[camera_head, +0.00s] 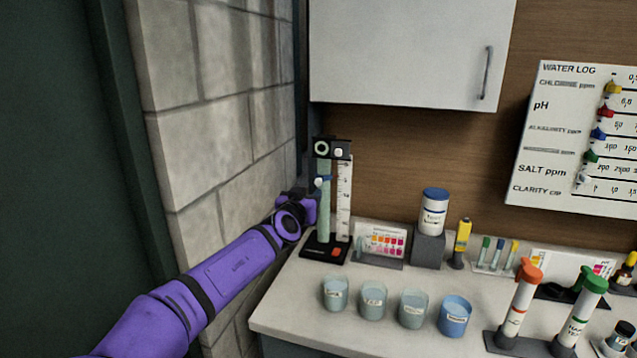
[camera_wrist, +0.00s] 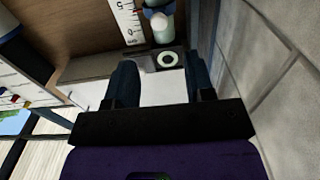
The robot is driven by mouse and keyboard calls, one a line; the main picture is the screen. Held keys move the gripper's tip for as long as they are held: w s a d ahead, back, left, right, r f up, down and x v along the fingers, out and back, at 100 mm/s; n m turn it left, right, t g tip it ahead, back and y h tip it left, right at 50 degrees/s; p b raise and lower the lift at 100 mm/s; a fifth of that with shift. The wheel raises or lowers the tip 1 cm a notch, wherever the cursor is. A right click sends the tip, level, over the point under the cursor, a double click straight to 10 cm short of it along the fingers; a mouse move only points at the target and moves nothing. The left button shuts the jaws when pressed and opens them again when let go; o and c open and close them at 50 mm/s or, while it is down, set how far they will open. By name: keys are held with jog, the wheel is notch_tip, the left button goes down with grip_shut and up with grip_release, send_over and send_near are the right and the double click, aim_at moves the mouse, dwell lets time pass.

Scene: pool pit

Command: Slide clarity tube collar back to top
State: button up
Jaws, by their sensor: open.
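The clarity tube (camera_head: 324,220) is a pale green upright cylinder on a black base with an orange patch. A white ruled scale (camera_head: 343,200) stands to its right, and a black block with a pale ring (camera_head: 321,147) tops it. My gripper (camera_head: 303,207) is just left of the tube, below the collar's level; contact cannot be told. In the wrist view the fingers (camera_wrist: 161,82) are apart with nothing held. The tube (camera_wrist: 164,33) and blue collar (camera_wrist: 156,8) show beyond them.
A stone-block wall (camera_head: 220,120) is close on the left. A white cabinet (camera_head: 400,50) hangs above. A color chart (camera_head: 383,240) stands right of the tube, several cups (camera_head: 373,300) stand in front, and a white jar (camera_head: 434,210) is farther right. Some counter is bare.

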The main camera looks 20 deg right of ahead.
aim_at(318, 182)
jog(key=x, duration=1)
jog(key=shift+w, duration=0.1)
grip_shut()
